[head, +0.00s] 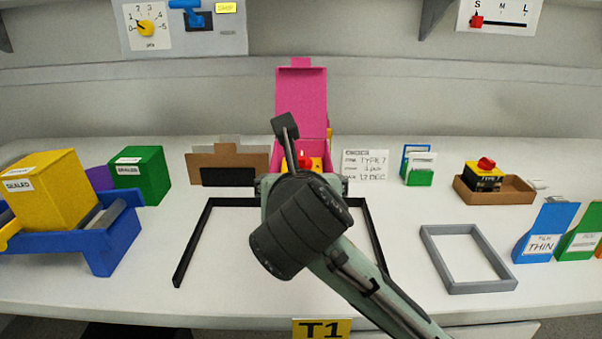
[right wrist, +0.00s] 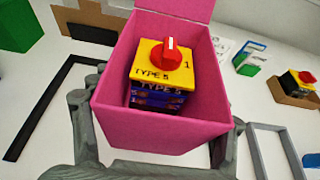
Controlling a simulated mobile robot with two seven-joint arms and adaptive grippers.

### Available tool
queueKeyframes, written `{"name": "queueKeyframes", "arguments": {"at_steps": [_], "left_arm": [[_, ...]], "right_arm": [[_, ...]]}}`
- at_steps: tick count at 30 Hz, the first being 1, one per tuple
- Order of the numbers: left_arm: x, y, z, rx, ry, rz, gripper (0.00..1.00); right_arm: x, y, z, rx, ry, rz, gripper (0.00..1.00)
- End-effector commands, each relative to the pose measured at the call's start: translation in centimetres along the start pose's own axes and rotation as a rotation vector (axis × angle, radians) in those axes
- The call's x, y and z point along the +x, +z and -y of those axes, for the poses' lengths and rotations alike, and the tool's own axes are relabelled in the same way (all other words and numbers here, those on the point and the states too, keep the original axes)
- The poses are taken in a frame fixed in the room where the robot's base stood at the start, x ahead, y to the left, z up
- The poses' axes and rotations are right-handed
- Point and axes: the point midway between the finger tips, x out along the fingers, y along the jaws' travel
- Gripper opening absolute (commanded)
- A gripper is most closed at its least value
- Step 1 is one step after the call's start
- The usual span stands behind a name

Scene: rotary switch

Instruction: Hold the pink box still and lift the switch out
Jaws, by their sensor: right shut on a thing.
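The pink box (right wrist: 155,125) stands open on the table, its raised lid (head: 302,95) upright at the back in the head view. The switch sits inside it, with a yellow top marked TYPE 5, a red knob (right wrist: 171,56) and a dark body; part of its top also shows in the head view (head: 316,164). My right gripper (right wrist: 157,112) is shut on the pink box, one finger on each side. In the head view my right arm hides most of the box. My left gripper is not in view.
A black frame (head: 190,243) lies around the arm. A second switch (head: 484,178) stands in a brown tray (head: 520,191) at right, behind a grey frame (head: 482,287). A blue bin (head: 118,240) with a yellow box (head: 50,195) is at left. A white card (head: 366,171) stands behind.

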Motion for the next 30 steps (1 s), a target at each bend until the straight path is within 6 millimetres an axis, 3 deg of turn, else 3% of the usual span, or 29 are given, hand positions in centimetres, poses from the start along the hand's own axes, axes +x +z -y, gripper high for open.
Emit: {"name": "queueKeyframes", "arguments": {"at_steps": [30], "left_arm": [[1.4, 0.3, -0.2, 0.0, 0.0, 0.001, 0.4]], "right_arm": [[2.4, -5.7, 0.0, -0.001, -0.001, 0.001, 0.45]]}}
